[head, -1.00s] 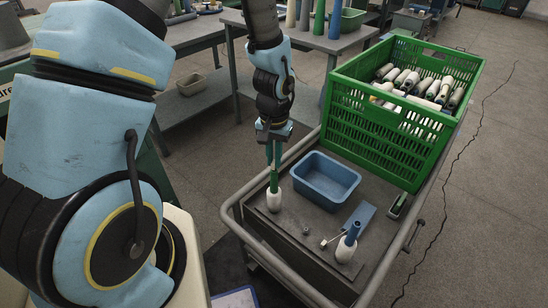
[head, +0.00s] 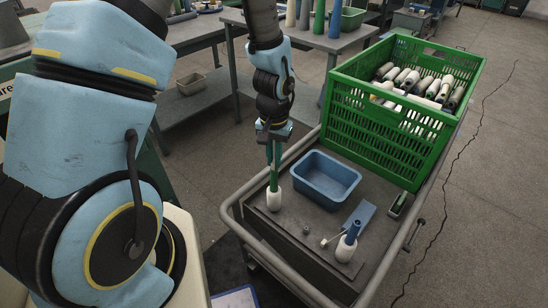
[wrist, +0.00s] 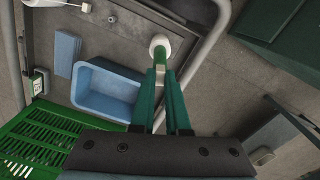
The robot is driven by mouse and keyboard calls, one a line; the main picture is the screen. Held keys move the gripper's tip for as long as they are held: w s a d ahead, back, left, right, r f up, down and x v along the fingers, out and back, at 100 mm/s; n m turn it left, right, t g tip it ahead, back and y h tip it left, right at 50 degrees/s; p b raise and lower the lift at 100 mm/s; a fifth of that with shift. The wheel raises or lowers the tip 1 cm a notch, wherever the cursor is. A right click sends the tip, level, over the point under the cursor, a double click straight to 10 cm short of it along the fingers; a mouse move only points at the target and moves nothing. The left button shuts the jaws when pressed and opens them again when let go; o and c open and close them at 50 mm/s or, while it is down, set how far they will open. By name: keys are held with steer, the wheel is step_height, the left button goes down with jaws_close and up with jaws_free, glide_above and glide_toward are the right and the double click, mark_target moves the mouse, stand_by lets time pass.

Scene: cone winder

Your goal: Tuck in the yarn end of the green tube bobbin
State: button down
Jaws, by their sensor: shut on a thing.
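The green tube bobbin (head: 273,201) stands upright near the left edge of the cart top, white yarn around its lower part and green tube above. In the wrist view the bobbin (wrist: 160,46) is seen from above, beyond my fingertips. My gripper (head: 273,172) points down over it, its green fingers closed on the upper tube. In the wrist view my gripper (wrist: 160,75) meets the tube between its fingertips. A loose yarn end cannot be made out.
A blue bin (head: 327,178) sits just right of the bobbin. A green crate (head: 400,125) of bobbins fills the cart's far end. A rail (head: 240,222) edges the cart.

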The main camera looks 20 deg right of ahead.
steer(key=shift+c, duration=1.8)
jaws_free()
steer(key=shift+r+p, duration=2.75)
steer(key=shift+r, duration=0.75)
